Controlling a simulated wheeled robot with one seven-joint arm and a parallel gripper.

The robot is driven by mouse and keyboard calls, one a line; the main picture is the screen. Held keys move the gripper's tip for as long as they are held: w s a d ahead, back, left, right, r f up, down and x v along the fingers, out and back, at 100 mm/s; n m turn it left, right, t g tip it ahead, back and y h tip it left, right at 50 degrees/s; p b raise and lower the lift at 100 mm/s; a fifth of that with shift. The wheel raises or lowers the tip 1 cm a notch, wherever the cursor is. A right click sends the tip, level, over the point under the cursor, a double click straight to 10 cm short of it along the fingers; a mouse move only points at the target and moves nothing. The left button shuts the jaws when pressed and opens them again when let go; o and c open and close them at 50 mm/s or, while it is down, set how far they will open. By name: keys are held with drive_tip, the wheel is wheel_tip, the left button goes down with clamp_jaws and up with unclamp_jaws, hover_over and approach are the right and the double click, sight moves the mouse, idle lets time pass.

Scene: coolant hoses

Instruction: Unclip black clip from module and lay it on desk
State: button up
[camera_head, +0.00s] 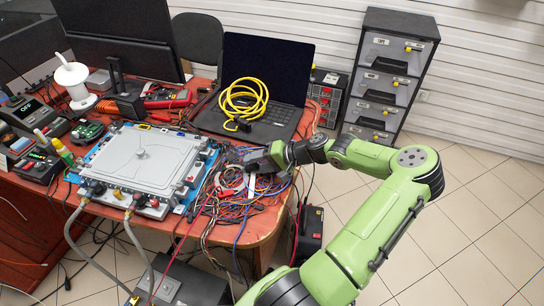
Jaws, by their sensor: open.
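The module (140,158) is a flat grey metal-topped unit with blue edges, lying on the red-brown desk (255,230). Dark and red fittings line its front edge. A small black piece (97,188) shows at its front left, but I cannot tell whether it is the black clip. My gripper (248,163) is open, to the right of the module and above a tangle of coloured wires. It is apart from the module's front fittings. The view is too small to show anything between its fingers.
Tangled wires (232,205) cover the desk right of the module. A laptop (266,75) with a coiled yellow cable (243,100) stands behind. Grey hoses (72,235) hang from the module's front. Meters and tools crowd the left. A drawer cabinet (392,75) stands at the back right.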

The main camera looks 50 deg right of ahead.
drive_tip(key=p+v, duration=0.4)
drive_tip(key=v, duration=1)
drive_tip(key=shift+s+r, duration=0.2)
